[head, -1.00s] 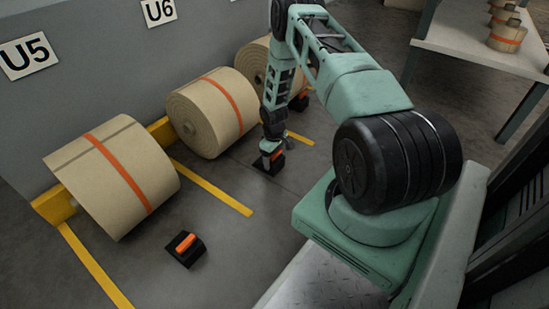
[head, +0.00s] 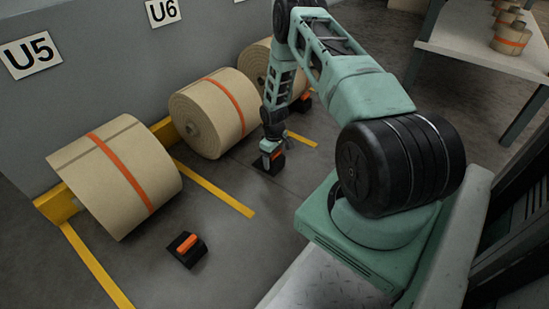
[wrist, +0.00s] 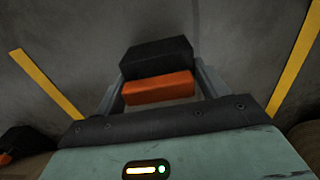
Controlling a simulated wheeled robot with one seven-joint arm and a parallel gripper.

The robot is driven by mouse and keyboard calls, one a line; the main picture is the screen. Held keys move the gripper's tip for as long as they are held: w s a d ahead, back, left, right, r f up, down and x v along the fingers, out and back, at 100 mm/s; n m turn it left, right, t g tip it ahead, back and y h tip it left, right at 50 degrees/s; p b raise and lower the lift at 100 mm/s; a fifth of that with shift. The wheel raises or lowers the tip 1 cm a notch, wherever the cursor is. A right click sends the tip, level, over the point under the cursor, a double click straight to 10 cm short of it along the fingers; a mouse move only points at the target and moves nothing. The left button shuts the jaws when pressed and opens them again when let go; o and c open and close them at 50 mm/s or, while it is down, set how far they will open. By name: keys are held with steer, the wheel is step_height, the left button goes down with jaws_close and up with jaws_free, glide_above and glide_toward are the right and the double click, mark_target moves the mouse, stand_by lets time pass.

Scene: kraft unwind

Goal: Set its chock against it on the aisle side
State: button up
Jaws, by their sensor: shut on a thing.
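My gripper (head: 268,154) points down in the aisle, to the right of the U6 paper roll (head: 213,112). It is shut on the orange handle (wrist: 158,88) of a black wedge chock (wrist: 157,55), with a finger at each end of the handle. The held chock also shows in the head view (head: 278,162), low at the floor; I cannot tell whether it touches. A gap of bare floor lies between it and the U6 roll. The U6 roll is kraft brown with an orange band.
The U5 roll (head: 115,178) lies at left, with a separate chock (head: 187,250) on the floor before it. A third roll (head: 257,66) is partly behind my arm, with another chock (head: 303,102) near it. Yellow lines (head: 215,188) divide the bays. A table (head: 480,50) stands at upper right.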

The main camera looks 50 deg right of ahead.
steer(key=o, duration=1.2)
steer(key=shift+c, duration=0.2)
steer(key=shift+r, duration=0.15)
step_height(320, 180, up, 17)
steer(key=p, duration=0.9)
steer(key=shift+p, duration=0.3)
steer(key=shift+r, duration=0.1)
